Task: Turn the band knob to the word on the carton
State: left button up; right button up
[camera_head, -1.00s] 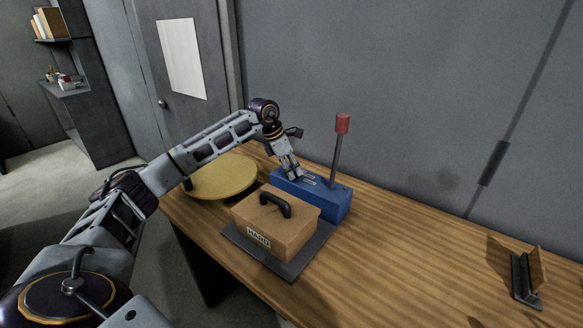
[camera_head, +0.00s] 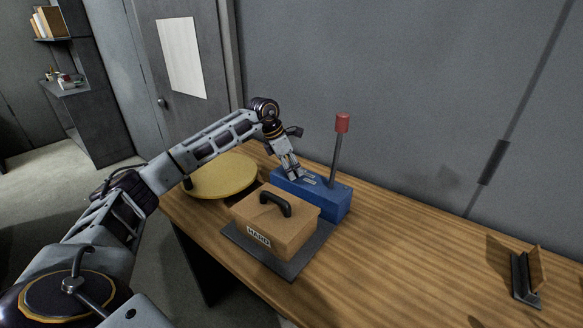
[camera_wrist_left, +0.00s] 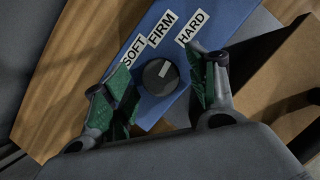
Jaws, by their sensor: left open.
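The carton (camera_head: 270,222) is a brown box with a black handle and a label reading HARD (camera_head: 258,237). Behind it stands a blue box (camera_head: 335,205) with a red-topped lever. In the left wrist view, the black round knob (camera_wrist_left: 160,77) sits on the blue box's top face beside the words SOFT (camera_wrist_left: 133,53), FIRM (camera_wrist_left: 161,28) and HARD (camera_wrist_left: 190,27). Its white mark points up and slightly right, towards the FIRM–HARD side; the exact setting is unclear. My left gripper (camera_head: 291,172) is open, its green-padded fingers apart on either side of the knob. My right gripper is out of view.
The red-topped lever (camera_head: 341,135) rises close to the right of my left gripper. The carton rests on a dark plate (camera_head: 292,268). A round yellow disc (camera_head: 225,175) lies at the left. A small stand (camera_head: 524,280) is at far right. The wooden table between is clear.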

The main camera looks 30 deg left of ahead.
pick_arm(q)
jog(key=shift+s+a+r, duration=0.15)
jog(key=shift+r, duration=0.35)
jog(key=v, duration=1.1)
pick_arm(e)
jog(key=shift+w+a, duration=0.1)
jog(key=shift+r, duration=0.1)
pick_arm(q)
notch_tip(320, 180, up, 10)
jog(key=p, duration=0.9)
jog(key=shift+p, duration=0.4)
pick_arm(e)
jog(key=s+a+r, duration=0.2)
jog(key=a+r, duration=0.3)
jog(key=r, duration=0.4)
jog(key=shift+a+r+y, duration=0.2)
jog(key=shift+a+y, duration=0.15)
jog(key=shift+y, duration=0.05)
